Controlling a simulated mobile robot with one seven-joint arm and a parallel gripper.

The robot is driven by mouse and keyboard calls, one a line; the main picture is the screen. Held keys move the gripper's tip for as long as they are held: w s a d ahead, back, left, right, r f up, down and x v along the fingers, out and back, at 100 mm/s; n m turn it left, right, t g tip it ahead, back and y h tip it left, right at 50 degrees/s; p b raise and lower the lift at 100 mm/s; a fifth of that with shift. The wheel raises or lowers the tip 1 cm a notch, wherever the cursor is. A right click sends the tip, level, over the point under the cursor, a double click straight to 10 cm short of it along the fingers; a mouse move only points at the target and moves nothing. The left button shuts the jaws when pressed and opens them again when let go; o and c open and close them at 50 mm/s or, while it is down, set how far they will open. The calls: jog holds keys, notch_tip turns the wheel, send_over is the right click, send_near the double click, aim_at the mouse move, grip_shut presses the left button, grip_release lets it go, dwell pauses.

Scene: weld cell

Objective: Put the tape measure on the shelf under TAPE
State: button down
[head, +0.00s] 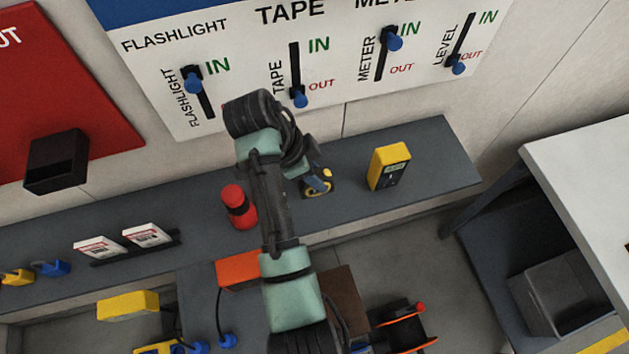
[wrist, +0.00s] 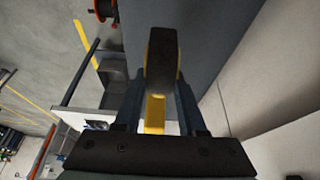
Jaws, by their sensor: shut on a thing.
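The tape measure, yellow and black, sits at my gripper (head: 316,180) in the head view, partly hidden by the arm. In the wrist view the tape measure (wrist: 161,60) is between the two fingers of my gripper (wrist: 160,95), which is shut on it. The grey shelf (head: 440,150) runs along the wall. The tape measure is over the shelf, below the TAPE heading (head: 290,11) on the board. I cannot tell whether it touches the shelf. The blue TAPE slider knob (head: 299,97) is down at OUT.
A red flashlight (head: 238,207) stands left of my gripper, and a yellow meter (head: 390,165) stands right of it, both on the shelf. FLASHLIGHT (head: 193,82) and METER (head: 394,37) knobs are at IN; the LEVEL knob (head: 458,66) is at OUT. The shelf's right end is clear.

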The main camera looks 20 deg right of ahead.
jog(key=shift+f+p, duration=0.4)
jog(key=shift+f, duration=2.05)
jog(key=shift+f, duration=0.1)
jog(key=shift+c, duration=2.4)
grip_release()
jog(key=v, duration=1.2)
